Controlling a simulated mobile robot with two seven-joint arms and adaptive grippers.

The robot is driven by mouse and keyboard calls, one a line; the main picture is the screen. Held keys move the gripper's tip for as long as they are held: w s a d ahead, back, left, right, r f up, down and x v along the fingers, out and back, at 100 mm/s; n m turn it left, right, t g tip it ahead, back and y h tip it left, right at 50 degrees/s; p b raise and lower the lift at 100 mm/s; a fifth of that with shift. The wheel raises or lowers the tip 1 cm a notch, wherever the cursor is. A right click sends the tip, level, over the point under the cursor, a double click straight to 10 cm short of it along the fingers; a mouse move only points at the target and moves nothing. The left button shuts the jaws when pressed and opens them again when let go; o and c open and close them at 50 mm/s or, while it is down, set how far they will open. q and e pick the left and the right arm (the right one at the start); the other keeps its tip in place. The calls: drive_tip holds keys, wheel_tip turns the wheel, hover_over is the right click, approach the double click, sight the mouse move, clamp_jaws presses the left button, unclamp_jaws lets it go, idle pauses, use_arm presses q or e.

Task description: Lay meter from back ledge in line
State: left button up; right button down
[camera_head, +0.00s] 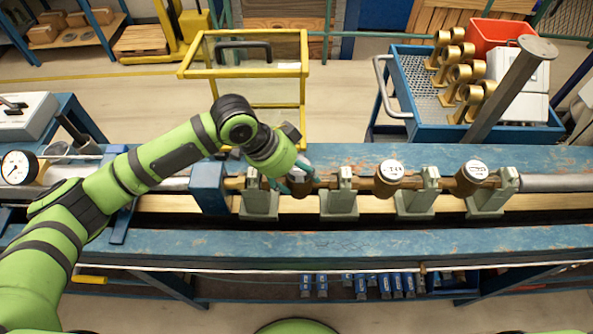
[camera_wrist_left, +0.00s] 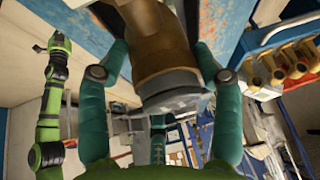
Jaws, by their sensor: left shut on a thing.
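My left gripper (camera_head: 290,179) is shut on a brass meter (camera_head: 302,188) at the left gap of the line, between two grey-green supports (camera_head: 260,196) (camera_head: 340,196). Two more brass meters with white dials, a middle one (camera_head: 388,176) and a right one (camera_head: 471,177), sit in the line. The back ledge (camera_head: 420,153) shows no meter. My right gripper is not in view.
A blue clamp block (camera_head: 208,187) stands left of the line and a grey pipe (camera_head: 556,182) right. A pressure gauge (camera_head: 18,167) is at far left. Behind stand a yellow-framed cart (camera_head: 304,85) and a blue cart (camera_head: 400,95) with brass parts and a red bin (camera_head: 495,38).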

use_arm(q)
drive_tip(key=shift+d, duration=0.1)
idle(0.3)
drive_tip(key=o, duration=1.8)
drive_tip(key=shift+c, duration=0.2)
drive_tip(key=shift+f, duration=0.1)
